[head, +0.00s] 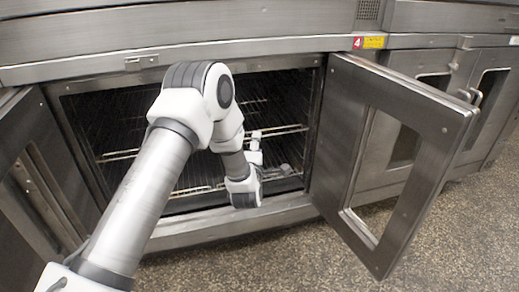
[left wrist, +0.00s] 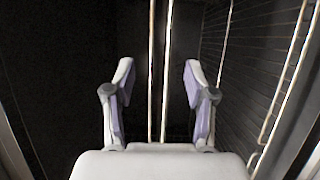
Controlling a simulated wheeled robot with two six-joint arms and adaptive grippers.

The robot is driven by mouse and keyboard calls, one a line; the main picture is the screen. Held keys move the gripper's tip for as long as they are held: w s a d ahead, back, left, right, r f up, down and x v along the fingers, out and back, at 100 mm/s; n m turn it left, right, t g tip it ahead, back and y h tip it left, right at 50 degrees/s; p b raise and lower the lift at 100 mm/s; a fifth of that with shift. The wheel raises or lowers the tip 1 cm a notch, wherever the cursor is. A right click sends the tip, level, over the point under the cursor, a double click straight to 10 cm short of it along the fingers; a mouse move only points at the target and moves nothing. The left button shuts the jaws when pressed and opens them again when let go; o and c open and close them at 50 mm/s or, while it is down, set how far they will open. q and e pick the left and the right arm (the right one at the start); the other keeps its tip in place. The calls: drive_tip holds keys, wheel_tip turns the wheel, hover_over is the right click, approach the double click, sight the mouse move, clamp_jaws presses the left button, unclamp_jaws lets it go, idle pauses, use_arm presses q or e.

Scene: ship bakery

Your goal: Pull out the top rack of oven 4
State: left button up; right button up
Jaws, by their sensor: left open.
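The oven (head: 220,232) stands open in the head view, with a red label 4 (head: 357,43) above its right door. Inside, the upper rack (head: 120,155) shows as a thin bright front bar, partly hidden by my arm. A lower rack (head: 190,191) sits beneath it. My left gripper (head: 270,157) is open at the oven mouth, close to the upper rack's front bar. In the left wrist view, two thin rack bars (left wrist: 151,80) run between the spread fingers of the gripper (left wrist: 159,70), with no visible contact. My right gripper is out of view.
The right door (head: 353,215) stands wide open over the speckled floor (head: 450,230). The left door (head: 28,195) is also open, beside my arm. Another oven (head: 490,90) with handles stands at the right. Wire side rails (left wrist: 280,100) line the oven wall.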

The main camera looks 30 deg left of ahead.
use_arm(q)
drive_tip(key=b+x, duration=0.2)
drive_tip(key=x, duration=0.5)
drive_tip(key=shift+w, duration=0.15)
drive_tip(key=shift+d, duration=0.1)
clamp_jaws()
